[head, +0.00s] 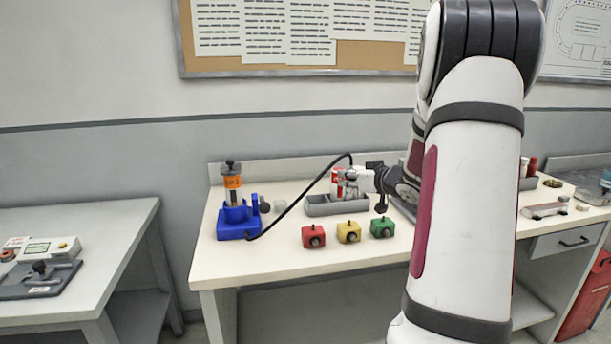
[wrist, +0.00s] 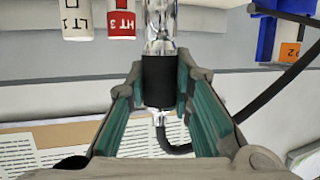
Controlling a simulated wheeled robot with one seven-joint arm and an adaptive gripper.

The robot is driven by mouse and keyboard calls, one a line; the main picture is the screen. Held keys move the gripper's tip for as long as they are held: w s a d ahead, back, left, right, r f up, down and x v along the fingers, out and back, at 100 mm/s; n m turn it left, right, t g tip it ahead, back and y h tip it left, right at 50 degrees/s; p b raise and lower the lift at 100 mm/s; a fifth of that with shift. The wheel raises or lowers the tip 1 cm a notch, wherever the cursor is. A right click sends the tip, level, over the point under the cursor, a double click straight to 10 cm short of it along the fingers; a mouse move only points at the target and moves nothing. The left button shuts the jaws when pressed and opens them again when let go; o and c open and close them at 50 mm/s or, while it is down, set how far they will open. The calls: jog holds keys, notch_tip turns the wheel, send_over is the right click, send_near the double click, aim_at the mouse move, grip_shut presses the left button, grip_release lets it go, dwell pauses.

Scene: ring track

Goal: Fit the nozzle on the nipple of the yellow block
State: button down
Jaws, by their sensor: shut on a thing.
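The yellow block (head: 348,232) sits on the bench between a red block (head: 314,237) and a green block (head: 382,228). Each has a dark round fitting on its front; the nipple is too small to make out clearly. My gripper (head: 357,182) is above and behind the yellow block, over the grey tray. In the wrist view its teal-lined fingers (wrist: 160,85) are shut on the black collar of the nozzle (wrist: 158,80). The nozzle's shiny clear end (wrist: 158,30) sticks out past the fingers. A black hose (head: 308,190) runs from it to the blue pump (head: 238,222). The wrist view shows no yellow block.
The grey tray (head: 322,209) stands behind the blocks; red-and-white tubes (wrist: 121,20) show near the nozzle in the wrist view. Bare bench top lies in front of the pump and blocks. My arm hides part of the bench's right side. Another table (head: 100,222) is at left.

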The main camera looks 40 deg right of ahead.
aim_at(352, 197)
jog(key=shift+s+a, duration=0.1)
jog(key=shift+s, duration=0.3)
jog(key=shift+r+p, duration=0.1)
jog(key=shift+p, duration=0.45)
jog(key=shift+f+b, duration=1.3)
jog(key=shift+f, duration=1.35)
jog(key=shift+f+p, duration=0.3)
jog(key=shift+p, duration=0.2)
jog(key=shift+f, duration=1.05)
dwell(0.5)
jog(key=c, duration=1.3)
grip_release()
